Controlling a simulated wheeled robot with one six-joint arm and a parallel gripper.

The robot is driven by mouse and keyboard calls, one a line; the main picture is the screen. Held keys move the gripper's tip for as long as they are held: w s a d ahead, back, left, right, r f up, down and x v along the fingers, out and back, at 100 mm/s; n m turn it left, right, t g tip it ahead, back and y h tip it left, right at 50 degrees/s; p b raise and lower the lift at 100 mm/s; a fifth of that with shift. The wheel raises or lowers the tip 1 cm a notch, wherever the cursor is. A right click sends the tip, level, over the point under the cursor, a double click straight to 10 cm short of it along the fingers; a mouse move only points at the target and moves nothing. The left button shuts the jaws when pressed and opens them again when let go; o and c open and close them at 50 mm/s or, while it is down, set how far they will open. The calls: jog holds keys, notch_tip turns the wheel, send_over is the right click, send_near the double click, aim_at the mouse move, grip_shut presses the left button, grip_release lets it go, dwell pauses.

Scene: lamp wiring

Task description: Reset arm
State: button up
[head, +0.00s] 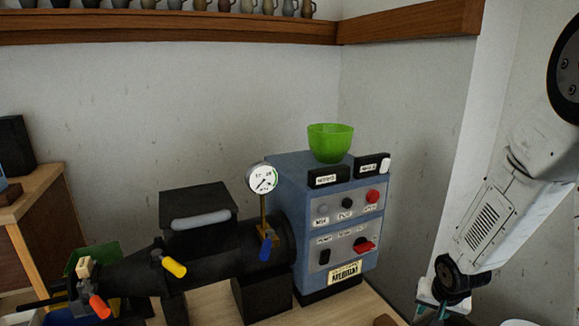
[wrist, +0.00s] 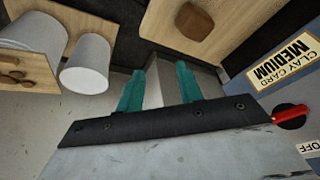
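My gripper (head: 432,308) is at the lower right of the head view, at the end of my white arm, to the right of the blue machine (head: 343,220). Its fingertips are partly cut off by the bottom edge there. In the wrist view, the two teal fingers of my gripper (wrist: 160,85) stand apart. A grey surface shows between them, and I see no object held. A wooden surface with a brown block (wrist: 192,20) lies beyond the fingertips in the wrist view.
The blue control panel with its red knob (wrist: 291,115) is at the right of the wrist view. A green bowl (head: 330,142) sits on the machine. A black barrel with coloured valve handles extends left. A white cylindrical container (wrist: 86,64) stands at the wrist view's left.

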jog(key=s+a+r+n+g, duration=0.1)
jog(key=s+a+r, duration=0.3)
jog(key=s+r, duration=0.9)
jog(key=s+a+r+n+g, duration=0.1)
jog(key=s+a+r+n, duration=0.3)
jog(key=s+r, duration=0.9)
jog(key=shift+s+a+r+y, duration=0.2)
jog(key=shift+a+r+y, duration=0.2)
jog(key=shift+a+r, duration=0.3)
jog(key=shift+f, duration=0.15)
